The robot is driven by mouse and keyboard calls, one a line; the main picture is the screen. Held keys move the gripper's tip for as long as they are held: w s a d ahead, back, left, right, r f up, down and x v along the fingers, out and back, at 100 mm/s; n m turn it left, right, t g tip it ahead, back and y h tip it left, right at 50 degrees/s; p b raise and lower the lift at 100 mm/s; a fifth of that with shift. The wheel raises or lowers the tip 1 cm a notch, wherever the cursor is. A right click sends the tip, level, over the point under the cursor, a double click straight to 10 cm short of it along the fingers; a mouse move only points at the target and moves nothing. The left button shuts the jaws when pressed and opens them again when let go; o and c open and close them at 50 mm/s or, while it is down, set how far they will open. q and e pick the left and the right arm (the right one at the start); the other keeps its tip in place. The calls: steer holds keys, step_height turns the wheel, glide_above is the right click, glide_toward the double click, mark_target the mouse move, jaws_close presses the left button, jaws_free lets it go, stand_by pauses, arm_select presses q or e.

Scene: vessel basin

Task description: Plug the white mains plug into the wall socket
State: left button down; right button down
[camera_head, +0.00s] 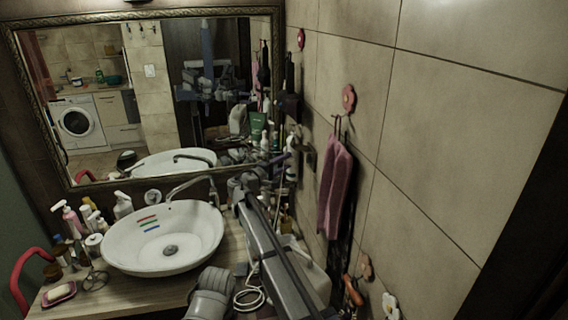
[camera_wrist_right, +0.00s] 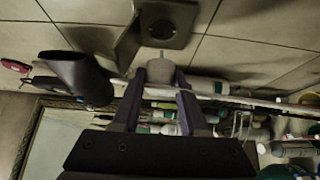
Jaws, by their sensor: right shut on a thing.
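The white mains plug (camera_wrist_right: 160,71) is held between the fingertips of my right gripper (camera_wrist_right: 160,80) in the right wrist view. Its pin end points toward the wall socket (camera_wrist_right: 163,29), a grey fitting with a dark round recess on the tiled wall. The plug appears just short of the recess; the exact gap is hard to judge. In the head view my right arm reaches up from the bottom, past the basin, with its gripper (camera_head: 245,186) near the mirror's lower right corner. The plug cannot be made out there. My left gripper is not in view.
A dark tube-shaped thing (camera_wrist_right: 80,76) is close left of the plug in the wrist view. The white basin (camera_head: 163,236) stands left of my arm, with bottles around it. A pink towel (camera_head: 335,186) hangs on the right wall. A white cable (camera_head: 249,298) lies coiled below.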

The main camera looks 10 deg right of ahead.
mark_target(309, 155)
steer(key=shift+d, duration=2.65)
steer(key=shift+d, duration=0.6)
steer(key=shift+c, duration=1.8)
jaws_free()
steer(key=shift+w, duration=0.15)
steer(key=shift+a, duration=0.1)
steer(key=shift+s+a, duration=0.3)
steer(key=shift+a, duration=0.05)
steer(key=v, duration=0.7)
steer(key=shift+d, duration=0.1)
